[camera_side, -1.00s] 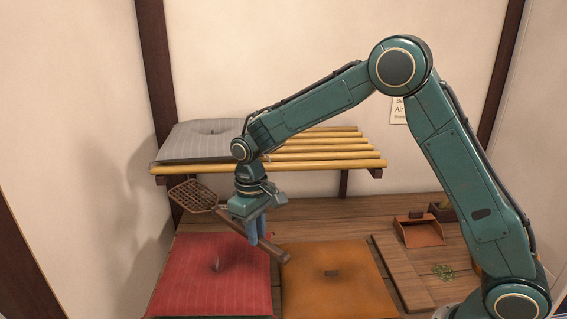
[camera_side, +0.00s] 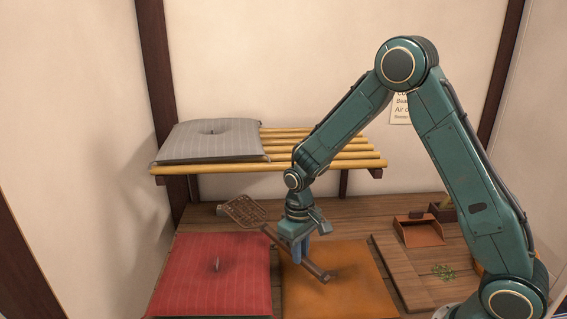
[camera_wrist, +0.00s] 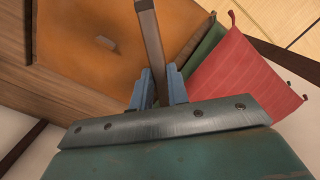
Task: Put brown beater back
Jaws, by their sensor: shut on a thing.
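The brown beater (camera_side: 246,212) has a lattice head and a long handle. My gripper (camera_side: 301,255) is shut on its handle in the side view. The beater is held tilted above the cushions, with its head toward the back left and its handle end over the orange cushion (camera_side: 352,290). In the wrist view, the beater's handle (camera_wrist: 150,35) runs up from between the blue fingers of my gripper (camera_wrist: 160,88); its head is hidden there.
A red cushion (camera_side: 200,285) lies left of the orange one. A grey cushion (camera_side: 208,142) rests on a raised rack of yellow bars (camera_side: 330,164) behind. An orange dustpan (camera_side: 420,232), a wooden board (camera_side: 402,268) and green bits (camera_side: 443,272) are at right.

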